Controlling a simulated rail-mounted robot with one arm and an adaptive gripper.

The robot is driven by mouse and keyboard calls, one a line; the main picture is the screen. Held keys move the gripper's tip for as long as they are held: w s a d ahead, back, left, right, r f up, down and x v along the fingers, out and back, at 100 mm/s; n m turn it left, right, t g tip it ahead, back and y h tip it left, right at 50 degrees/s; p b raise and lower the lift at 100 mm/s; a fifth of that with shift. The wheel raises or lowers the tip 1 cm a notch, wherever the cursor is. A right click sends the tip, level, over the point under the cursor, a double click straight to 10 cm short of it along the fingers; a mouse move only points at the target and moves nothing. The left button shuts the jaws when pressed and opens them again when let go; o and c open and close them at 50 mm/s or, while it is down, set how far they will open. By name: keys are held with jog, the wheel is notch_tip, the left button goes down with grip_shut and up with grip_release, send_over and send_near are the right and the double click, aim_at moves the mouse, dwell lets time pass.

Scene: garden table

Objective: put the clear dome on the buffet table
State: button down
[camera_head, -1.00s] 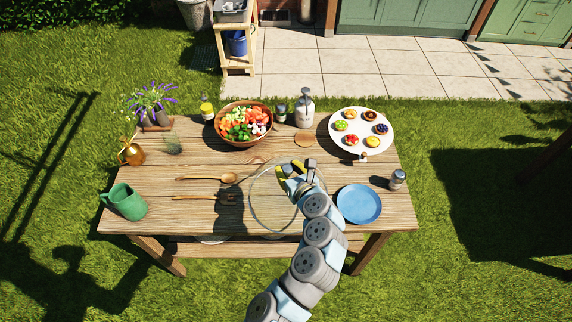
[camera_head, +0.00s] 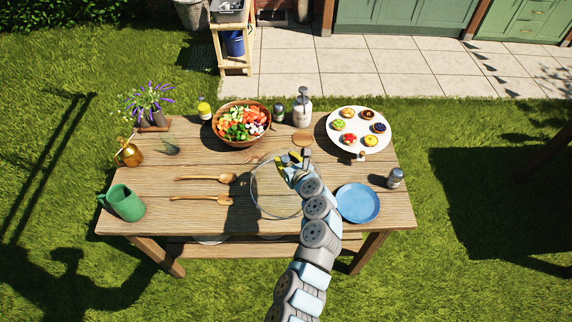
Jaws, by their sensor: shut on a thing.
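The clear dome (camera_head: 268,204) shows as a thin transparent round outline over the middle of the wooden table (camera_head: 150,222). My gripper (camera_head: 292,165), with yellow fingertips, is shut on the dome near its upper right part. My arm covers the dome's right side. I cannot tell how high the dome's rim is above the tabletop.
A white platter of tarts (camera_head: 338,143) is at back right. A blue plate (camera_head: 357,216), shaker (camera_head: 395,178), wooden spoon (camera_head: 228,179) and green pitcher (camera_head: 124,203) surround the dome.

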jog(key=shift+w+f, duration=0.3)
jog(key=shift+w, duration=0.05)
jog(key=shift+w+f, duration=0.2)
jog(key=shift+f+b, duration=0.45)
jog(key=shift+f, duration=1.15)
jog(key=c, duration=0.8)
grip_release()
jog(key=shift+f, duration=0.1)
jog(key=shift+o, duration=0.2)
